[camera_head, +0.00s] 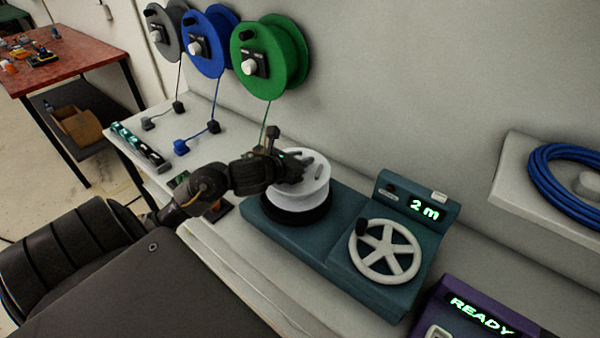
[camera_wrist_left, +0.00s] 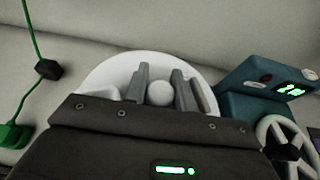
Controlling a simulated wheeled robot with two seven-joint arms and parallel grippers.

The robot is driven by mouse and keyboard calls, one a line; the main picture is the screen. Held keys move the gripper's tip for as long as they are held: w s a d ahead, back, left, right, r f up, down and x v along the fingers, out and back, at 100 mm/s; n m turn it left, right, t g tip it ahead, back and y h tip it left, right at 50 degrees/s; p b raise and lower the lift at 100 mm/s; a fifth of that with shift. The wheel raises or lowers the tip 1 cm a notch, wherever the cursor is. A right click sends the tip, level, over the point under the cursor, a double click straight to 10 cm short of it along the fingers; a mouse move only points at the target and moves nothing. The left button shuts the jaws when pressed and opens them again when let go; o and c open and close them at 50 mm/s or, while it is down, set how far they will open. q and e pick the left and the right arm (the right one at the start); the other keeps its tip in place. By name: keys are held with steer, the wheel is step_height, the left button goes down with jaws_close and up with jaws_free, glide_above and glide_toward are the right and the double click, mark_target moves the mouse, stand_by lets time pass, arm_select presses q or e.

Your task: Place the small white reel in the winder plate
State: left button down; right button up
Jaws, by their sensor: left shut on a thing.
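The small white reel (camera_head: 311,196) sits upright directly over the black round winder plate (camera_head: 296,216) on the teal winder (camera_head: 335,232). I cannot tell whether it rests fully on the plate or hovers just above it. My left gripper (camera_head: 298,166) reaches over the reel from the left and is shut on it. In the left wrist view, the gripper's grey fingers (camera_wrist_left: 160,86) stand on both sides of the reel's round white hub (camera_wrist_left: 160,94), with the reel's pale flange (camera_wrist_left: 105,72) behind. My right gripper is not in view.
The winder has a white hand wheel (camera_head: 384,251) and a display (camera_head: 424,209) reading 2 m. Green (camera_head: 290,50), blue (camera_head: 222,30) and grey (camera_head: 160,18) cable spools hang on the wall. A purple READY box (camera_head: 470,312) stands at the lower right. A shelf holds a blue coil (camera_head: 550,185).

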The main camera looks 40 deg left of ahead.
arm_select(q)
steer(key=shift+w+a+f+b, duration=0.2)
steer(key=shift+f+b, duration=0.55)
steer(key=shift+f, duration=0.35)
steer(key=shift+w+a+f+b, duration=0.1)
steer(key=shift+a+f+b, duration=0.1)
steer(key=shift+f+b, duration=0.7)
steer(key=shift+p, duration=0.3)
steer(key=shift+s, duration=0.1)
steer(key=shift+f, duration=0.2)
steer(key=c, duration=1.1)
jaws_free()
steer(key=shift+c, duration=0.2)
steer(key=shift+r, duration=0.1)
